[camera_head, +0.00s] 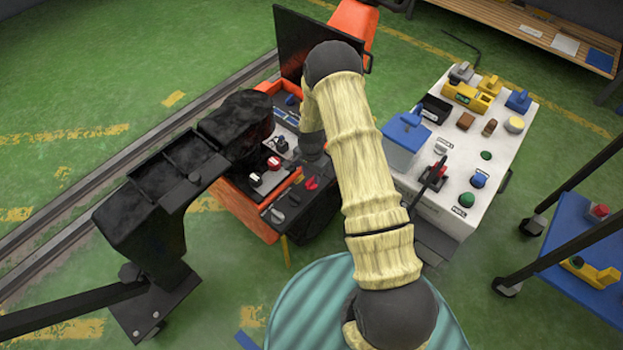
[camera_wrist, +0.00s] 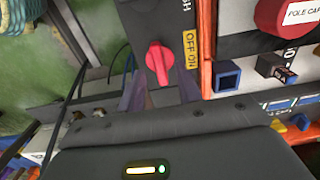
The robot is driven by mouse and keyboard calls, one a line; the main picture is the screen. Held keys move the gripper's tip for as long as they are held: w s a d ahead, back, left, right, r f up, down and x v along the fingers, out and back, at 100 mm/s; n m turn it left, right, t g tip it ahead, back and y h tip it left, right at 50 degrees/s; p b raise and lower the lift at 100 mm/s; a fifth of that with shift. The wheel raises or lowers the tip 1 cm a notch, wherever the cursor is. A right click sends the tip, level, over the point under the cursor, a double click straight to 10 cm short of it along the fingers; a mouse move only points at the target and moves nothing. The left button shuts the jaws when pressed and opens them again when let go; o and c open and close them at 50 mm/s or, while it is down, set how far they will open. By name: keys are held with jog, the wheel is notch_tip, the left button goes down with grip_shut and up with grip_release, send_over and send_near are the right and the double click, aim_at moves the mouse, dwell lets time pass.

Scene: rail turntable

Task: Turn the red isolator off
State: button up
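The red isolator (camera_wrist: 157,62) is a red rotary handle on a dark panel, in the upper middle of the wrist view. A yellow OFF ON label (camera_wrist: 190,52) is beside it on the right. In the head view the red isolator (camera_head: 312,183) shows on the orange machine's panel, just below the end of my arm. My gripper (camera_wrist: 160,82) is open, with one purplish finger on each side of the handle's lower part. I cannot tell whether the fingers touch it, nor which setting the handle marks. The gripper is mostly hidden in the head view.
A red cap (camera_wrist: 286,14) and a blue square socket (camera_wrist: 227,76) lie right of the handle. A black post and arm (camera_head: 160,190) stand left of the machine. A white bench (camera_head: 450,140) with several controls stands right. A raised dark screen (camera_head: 300,40) stands behind.

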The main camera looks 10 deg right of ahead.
aim_at(312, 182)
jog(key=shift+f, duration=1.2)
jog(key=shift+c, duration=0.2)
grip_shut()
